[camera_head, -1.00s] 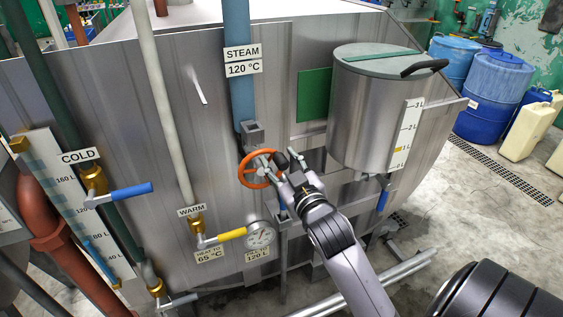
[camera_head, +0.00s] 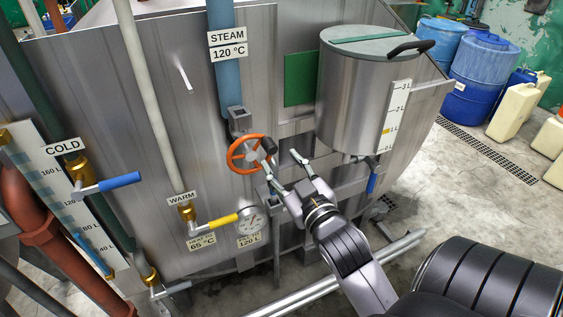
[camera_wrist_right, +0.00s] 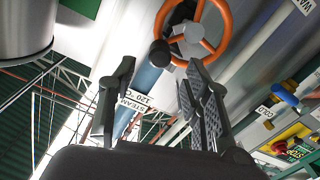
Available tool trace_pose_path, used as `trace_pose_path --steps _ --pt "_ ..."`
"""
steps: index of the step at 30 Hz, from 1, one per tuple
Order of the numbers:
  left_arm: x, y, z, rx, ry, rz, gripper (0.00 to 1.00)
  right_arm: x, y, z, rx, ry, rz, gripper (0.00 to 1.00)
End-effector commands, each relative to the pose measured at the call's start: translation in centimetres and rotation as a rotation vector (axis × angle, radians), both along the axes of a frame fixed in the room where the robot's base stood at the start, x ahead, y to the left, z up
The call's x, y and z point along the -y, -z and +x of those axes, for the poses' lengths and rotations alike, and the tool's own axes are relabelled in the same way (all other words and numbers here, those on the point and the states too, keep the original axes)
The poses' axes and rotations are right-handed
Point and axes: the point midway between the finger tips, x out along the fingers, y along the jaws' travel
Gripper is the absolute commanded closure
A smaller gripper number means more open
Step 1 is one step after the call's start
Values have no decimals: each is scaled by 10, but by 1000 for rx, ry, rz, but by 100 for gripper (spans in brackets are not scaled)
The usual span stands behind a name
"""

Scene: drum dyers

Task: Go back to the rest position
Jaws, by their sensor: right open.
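My right gripper (camera_head: 281,164) is open and empty, just below and to the right of the orange steam handwheel (camera_head: 236,163). In the right wrist view my right gripper (camera_wrist_right: 157,85) has its two fingers spread, with nothing between them but background. The orange handwheel (camera_wrist_right: 162,22) and its dark knob stand beyond the fingertips, apart from them as far as I can see. My left gripper is not in view.
A steel tank (camera_head: 355,100) with a lid and blue lever (camera_head: 371,184) hangs right of the wheel.

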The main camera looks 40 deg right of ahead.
Motion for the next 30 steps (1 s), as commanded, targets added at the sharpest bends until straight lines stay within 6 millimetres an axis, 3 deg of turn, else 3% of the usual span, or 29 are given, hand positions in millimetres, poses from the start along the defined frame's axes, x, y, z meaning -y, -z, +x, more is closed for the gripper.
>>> trace_pose_path --steps 12,14,16,20,25,30 --pt "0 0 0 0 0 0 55 0 1 1 -1 -1 1 55" --pt "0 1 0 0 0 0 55 0 7 2 -10 -2 5 55" --pt "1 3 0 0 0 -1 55 -1 26 7 -39 -5 15 55" --pt "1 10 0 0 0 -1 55 -4 97 22 -146 -22 50 55" --pt "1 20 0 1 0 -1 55 -18 227 29 -342 -53 109 55" --pt "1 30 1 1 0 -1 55 -39 354 10 -541 -83 161 55"
